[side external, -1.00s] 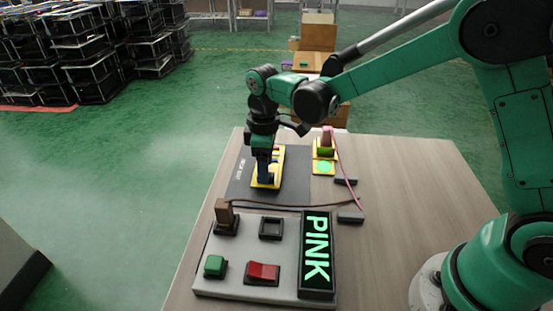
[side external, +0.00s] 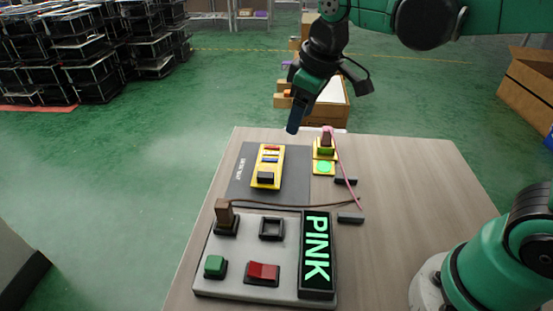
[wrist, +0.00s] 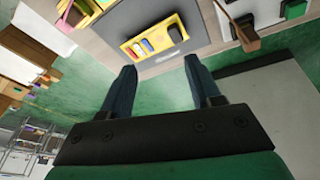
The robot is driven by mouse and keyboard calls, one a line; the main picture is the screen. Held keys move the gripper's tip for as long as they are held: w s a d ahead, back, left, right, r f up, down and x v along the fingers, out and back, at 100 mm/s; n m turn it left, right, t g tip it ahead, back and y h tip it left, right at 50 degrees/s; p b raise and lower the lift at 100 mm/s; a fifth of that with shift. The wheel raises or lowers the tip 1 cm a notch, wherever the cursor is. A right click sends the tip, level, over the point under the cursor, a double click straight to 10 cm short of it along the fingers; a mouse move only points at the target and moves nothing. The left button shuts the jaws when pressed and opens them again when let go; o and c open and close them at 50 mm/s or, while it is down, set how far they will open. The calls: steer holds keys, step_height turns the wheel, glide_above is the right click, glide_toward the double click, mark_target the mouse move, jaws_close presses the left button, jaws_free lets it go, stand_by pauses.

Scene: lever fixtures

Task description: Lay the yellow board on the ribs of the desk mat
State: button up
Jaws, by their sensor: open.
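The yellow board (side external: 267,166) lies on the dark grey desk mat (side external: 240,180), near the mat's middle. It carries a black block at its near end and small red, white and blue parts. I cannot make out the ribs under it. The board also shows in the wrist view (wrist: 141,46), on the mat (wrist: 124,21) past the fingertips. My gripper (side external: 292,130) is raised above the far edge of the table, apart from the board. In the wrist view my gripper (wrist: 160,65) has its two fingers wide apart with nothing between them.
A grey panel (side external: 250,245) in front bears a green button, a red switch, a brown lever and a lit PINK sign (side external: 317,250). A cable runs from the panel to small black blocks. A yellow fixture (side external: 325,155) with a green light stands right of the mat.

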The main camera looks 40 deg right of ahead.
steer(key=s+d+f+m+t, duration=0.3)
steer(key=s+m+t, duration=0.1)
steer(key=s, duration=0.2)
steer(key=shift+s+m, duration=0.15)
steer(key=shift+m, duration=0.25)
